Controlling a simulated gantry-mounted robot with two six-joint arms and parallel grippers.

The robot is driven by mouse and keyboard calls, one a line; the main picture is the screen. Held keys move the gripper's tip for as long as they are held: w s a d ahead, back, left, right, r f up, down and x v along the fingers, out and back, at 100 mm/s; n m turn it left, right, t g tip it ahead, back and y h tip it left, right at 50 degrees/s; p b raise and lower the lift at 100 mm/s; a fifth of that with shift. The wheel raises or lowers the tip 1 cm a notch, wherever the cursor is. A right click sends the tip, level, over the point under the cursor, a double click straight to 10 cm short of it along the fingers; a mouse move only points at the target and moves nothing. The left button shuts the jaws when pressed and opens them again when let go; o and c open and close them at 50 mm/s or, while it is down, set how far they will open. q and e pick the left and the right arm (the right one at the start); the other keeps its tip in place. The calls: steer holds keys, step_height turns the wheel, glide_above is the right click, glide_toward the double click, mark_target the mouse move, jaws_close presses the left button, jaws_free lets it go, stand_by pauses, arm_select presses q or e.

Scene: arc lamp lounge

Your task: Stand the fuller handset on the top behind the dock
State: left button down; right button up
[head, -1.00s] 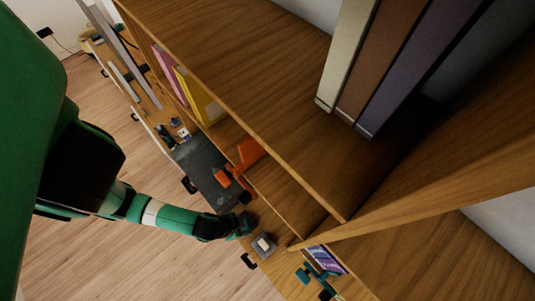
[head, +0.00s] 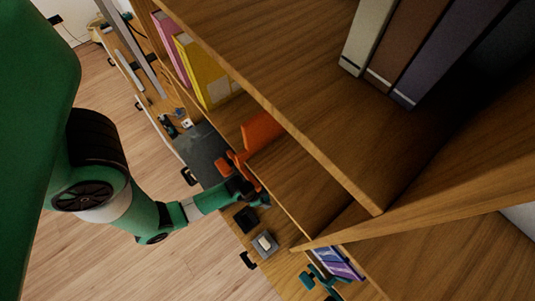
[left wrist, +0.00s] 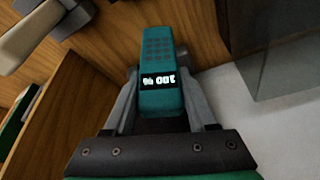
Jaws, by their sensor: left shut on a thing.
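A teal handset (left wrist: 158,60) with a dark keypad fills the middle of the left wrist view. Its small lit display appears upside down and seems to read 100 %. My left gripper (left wrist: 160,105) is shut on it, with one grey finger on each side. In the head view my left gripper (head: 250,188) is at the front of the shelf unit, beside the orange things; the handset is mostly hidden there. A small black block (head: 245,219), possibly the dock, sits on the wooden top just below the gripper. My right gripper is not in view.
A grey box with a pale pad (head: 264,244) sits near the black block. A dark mat (head: 202,150), an orange piece (head: 261,131) and yellow (head: 204,75) and purple (head: 331,262) books are nearby. A shelf board (head: 300,125) overhangs the top.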

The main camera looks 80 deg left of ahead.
arm_select(q)
steer(key=shift+w+a+f, duration=0.4)
steer(key=shift+a+f, duration=0.05)
steer(key=shift+f, duration=0.25)
steer(key=shift+w+a+f+b, duration=0.1)
steer(key=shift+f+b, duration=0.4)
steer(key=shift+f, duration=1.2)
steer(key=shift+f, duration=0.2)
steer(key=shift+c, duration=1)
jaws_free()
steer(key=shift+r, duration=0.15)
